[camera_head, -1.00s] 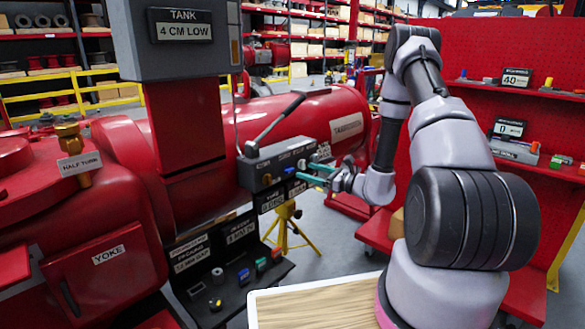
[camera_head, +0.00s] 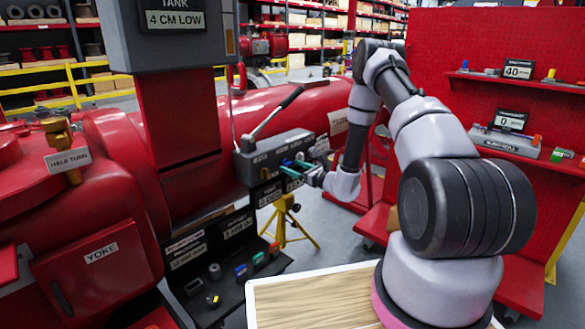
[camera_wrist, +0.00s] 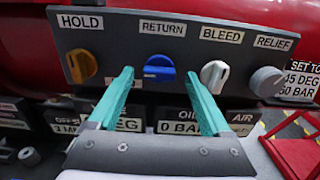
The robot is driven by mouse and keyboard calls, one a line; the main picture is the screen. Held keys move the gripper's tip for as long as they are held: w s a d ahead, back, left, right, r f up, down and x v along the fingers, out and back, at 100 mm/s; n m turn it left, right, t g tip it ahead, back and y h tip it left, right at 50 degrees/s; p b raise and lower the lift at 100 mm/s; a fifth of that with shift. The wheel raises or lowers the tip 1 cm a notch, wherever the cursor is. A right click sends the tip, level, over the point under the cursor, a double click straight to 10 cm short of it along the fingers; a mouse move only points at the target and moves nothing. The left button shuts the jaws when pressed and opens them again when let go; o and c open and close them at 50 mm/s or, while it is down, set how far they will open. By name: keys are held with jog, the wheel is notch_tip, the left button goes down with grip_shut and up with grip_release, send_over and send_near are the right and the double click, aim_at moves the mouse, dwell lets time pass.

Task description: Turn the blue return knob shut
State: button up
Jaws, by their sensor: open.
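The blue return knob (camera_wrist: 158,70) sits under the RETURN label on the grey valve panel (camera_wrist: 110,40), with its handle lying roughly level in the wrist view. My gripper (camera_wrist: 160,82) is open, with one teal finger on each side of the blue knob. The right fingertip is close to the white bleed knob (camera_wrist: 214,75); I cannot tell if they touch. In the head view my gripper (camera_head: 291,168) is at the panel's front (camera_head: 268,160), and the blue knob is small there and hard to make out.
The orange hold knob (camera_wrist: 82,66) is left of my fingers, and the grey relief knob (camera_wrist: 267,82) is at the far right. Label plates (camera_wrist: 182,121) hang below the panel. A long lever (camera_head: 278,108) rises from the panel top. A wooden-topped table (camera_head: 312,300) stands in front.

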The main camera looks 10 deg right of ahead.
jog(key=shift+w+a, duration=0.15)
jog(key=shift+a, duration=0.05)
grip_shut()
